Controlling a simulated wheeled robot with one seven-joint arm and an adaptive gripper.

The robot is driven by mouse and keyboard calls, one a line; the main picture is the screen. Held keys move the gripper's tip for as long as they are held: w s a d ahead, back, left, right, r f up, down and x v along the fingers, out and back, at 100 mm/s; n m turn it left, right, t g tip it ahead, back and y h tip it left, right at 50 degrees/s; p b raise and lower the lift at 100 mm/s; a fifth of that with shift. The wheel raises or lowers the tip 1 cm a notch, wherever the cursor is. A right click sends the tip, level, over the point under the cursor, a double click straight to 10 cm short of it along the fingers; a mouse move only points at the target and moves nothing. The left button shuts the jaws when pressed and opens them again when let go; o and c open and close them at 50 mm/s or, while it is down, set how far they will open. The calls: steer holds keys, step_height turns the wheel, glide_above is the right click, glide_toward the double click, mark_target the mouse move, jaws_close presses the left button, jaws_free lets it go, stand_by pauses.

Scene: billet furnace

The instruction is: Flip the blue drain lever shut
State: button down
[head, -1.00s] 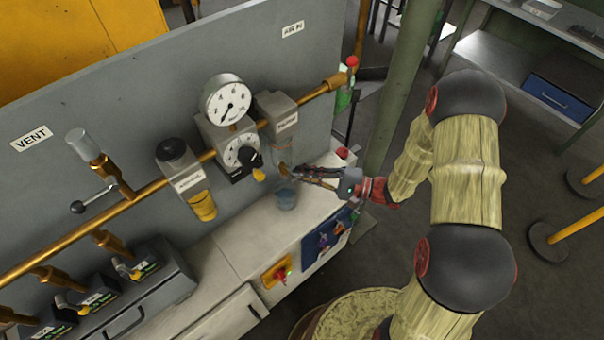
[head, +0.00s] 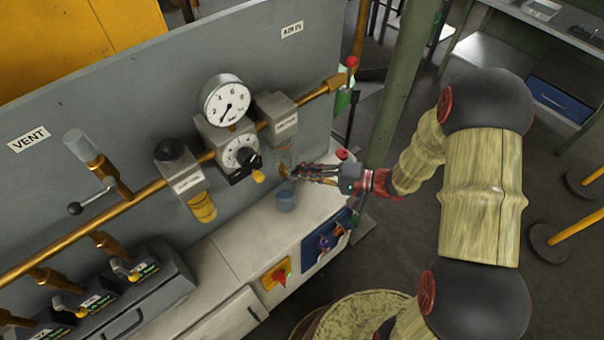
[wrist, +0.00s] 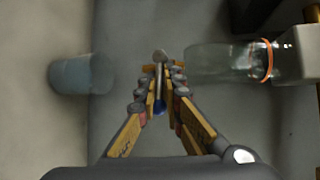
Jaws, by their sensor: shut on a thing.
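My gripper (head: 296,174) is below and beside the filter with the clear bowl (head: 283,152), under the grey right-hand housing (head: 277,112). In the wrist view, my gripper (wrist: 161,85) has its fingers closed around a thin piece with a blue part, the blue drain lever (wrist: 160,104). A small pale round end shows just beyond the fingertips. The fingers hide most of the lever, so its exact angle cannot be told. The clear bowl (wrist: 225,62) with an orange ring lies to the right in the wrist view.
A blue-grey cup (head: 286,196) stands on the bench below the gripper; it also shows in the wrist view (wrist: 82,74). A regulator with a gauge (head: 227,100) and an amber-bowled unit (head: 202,206) hang to the left. A green post (head: 400,90) stands behind the forearm.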

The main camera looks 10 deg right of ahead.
steer(key=shift+r, duration=0.1)
steer(key=c, duration=2)
jaws_free()
steer(key=v, duration=1.2)
steer(key=shift+w, duration=0.1)
